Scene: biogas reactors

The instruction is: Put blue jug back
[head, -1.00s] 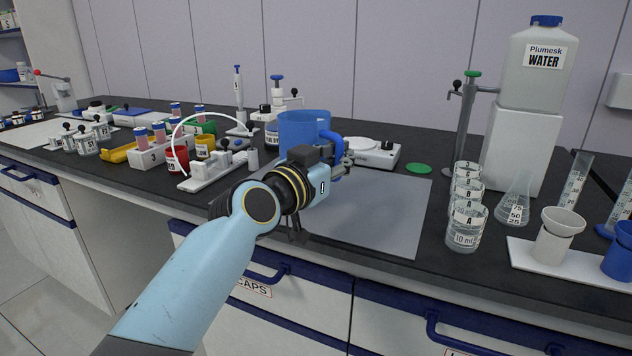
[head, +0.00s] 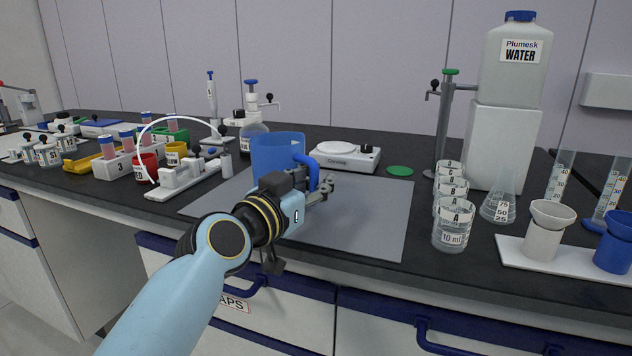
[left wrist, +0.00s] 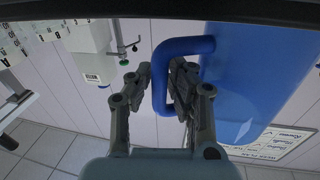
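The blue jug (head: 277,152) is upright over the grey mat (head: 365,215), toward its back left. My left gripper (head: 322,188) is at the right side of the jug, at its handle. In the left wrist view the jug (left wrist: 255,80) fills the right side, and its handle lies between the two fingers (left wrist: 160,75), which are closed in on it. The jug's lower part is partly hidden by my wrist, so I cannot tell whether its base touches the mat. My right gripper is not in view.
A white scale (head: 345,157) and a green disc (head: 400,171) are behind the mat. Several beakers (head: 453,225) stand at its right, near a water tank (head: 515,65). A white stand with a tube (head: 185,180) and a rack (head: 115,164) are at the left. The mat's right part is clear.

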